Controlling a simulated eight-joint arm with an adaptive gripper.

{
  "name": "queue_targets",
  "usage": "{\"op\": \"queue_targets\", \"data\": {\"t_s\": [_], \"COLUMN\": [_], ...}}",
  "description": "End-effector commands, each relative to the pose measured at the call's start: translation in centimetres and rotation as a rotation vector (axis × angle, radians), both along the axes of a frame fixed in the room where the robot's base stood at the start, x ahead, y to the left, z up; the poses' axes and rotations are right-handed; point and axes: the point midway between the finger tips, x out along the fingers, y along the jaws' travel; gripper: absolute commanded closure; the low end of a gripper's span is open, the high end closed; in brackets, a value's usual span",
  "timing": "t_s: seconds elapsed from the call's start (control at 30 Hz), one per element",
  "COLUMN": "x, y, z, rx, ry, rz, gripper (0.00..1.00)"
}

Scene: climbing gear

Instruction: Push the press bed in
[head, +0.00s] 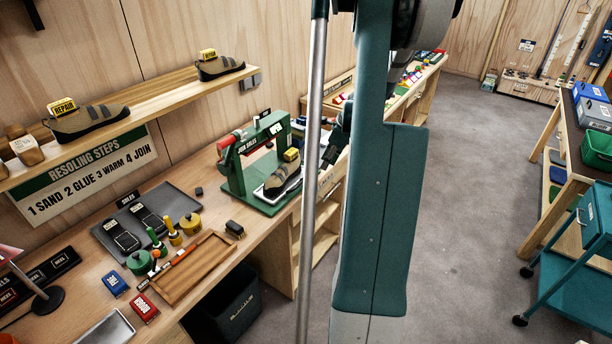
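The green press (233,178), labelled "JOIN SOLES", stands at the right end of the wooden bench. Its pale bed (261,194) shows low in the frame and carries a shoe (284,176) with a yellow tag. The bed's front end appears to stick out toward the aisle; how far is unclear. My gripper (329,154) is a dark shape just right of the shoe, near the press's front side. It is small and partly covered by my own arm and column. I cannot tell whether its fingers are open or touch the bed.
A grey tray (104,230) with soles, several glue pots and a wooden tray (210,273) lie left of the press. A shelf (168,97) with tagged shoes hangs above. A black bin (232,308) stands below the bench. The grey floor at right is clear up to a teal cart (566,285).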

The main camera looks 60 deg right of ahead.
Motion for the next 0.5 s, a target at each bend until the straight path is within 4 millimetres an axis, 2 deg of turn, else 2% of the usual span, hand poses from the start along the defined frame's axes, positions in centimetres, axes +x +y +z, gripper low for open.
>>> {"op": "queue_targets", "data": {"t_s": [0.5], "x": [3.1], "y": [6.0], "z": [1.4], "rx": [-0.238], "ry": [0.092], "rz": [0.765], "gripper": [0.78]}}
